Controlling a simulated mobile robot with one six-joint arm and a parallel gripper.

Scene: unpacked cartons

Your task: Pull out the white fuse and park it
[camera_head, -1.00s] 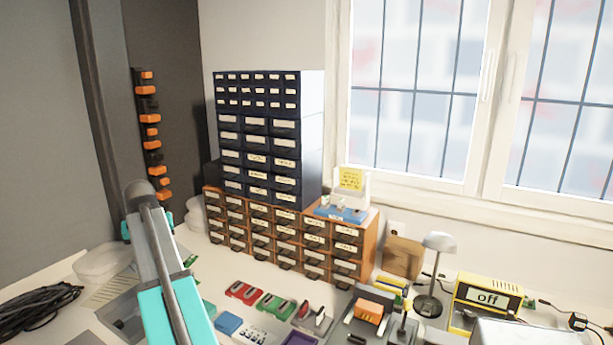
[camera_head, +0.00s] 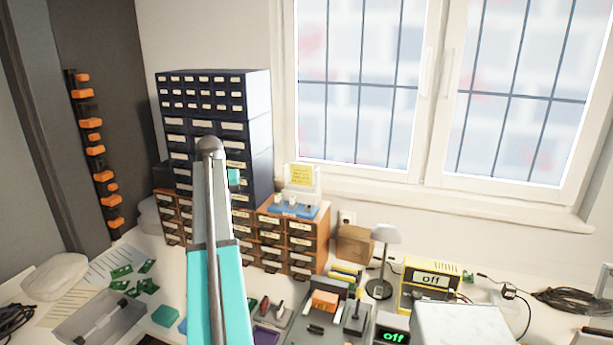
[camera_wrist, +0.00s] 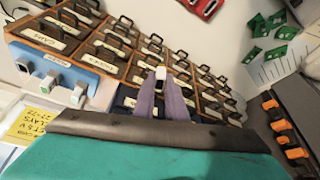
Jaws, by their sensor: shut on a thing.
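In the wrist view my gripper (camera_wrist: 172,100) is shut on the white fuse (camera_wrist: 160,73), a small white block at the fingertips. It is held up in front of the drawer cabinet, with the drawers behind it. The blue fuse holder (camera_wrist: 32,55) lies to the left, apart from the gripper, with a few pale upright pieces on it; some have green marks. In the head view this blue holder (camera_head: 291,211) stands on the orange drawer cabinet. My arm hides most of the gripper there.
A yellow note (camera_head: 303,175) stands behind the holder. A tall dark drawer cabinet (camera_head: 262,135) rises to its left. The bench below is crowded with a lamp (camera_head: 384,258), a yellow meter (camera_head: 430,280) and a clear tray (camera_head: 100,320). Green boards (camera_head: 135,275) lie at the left.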

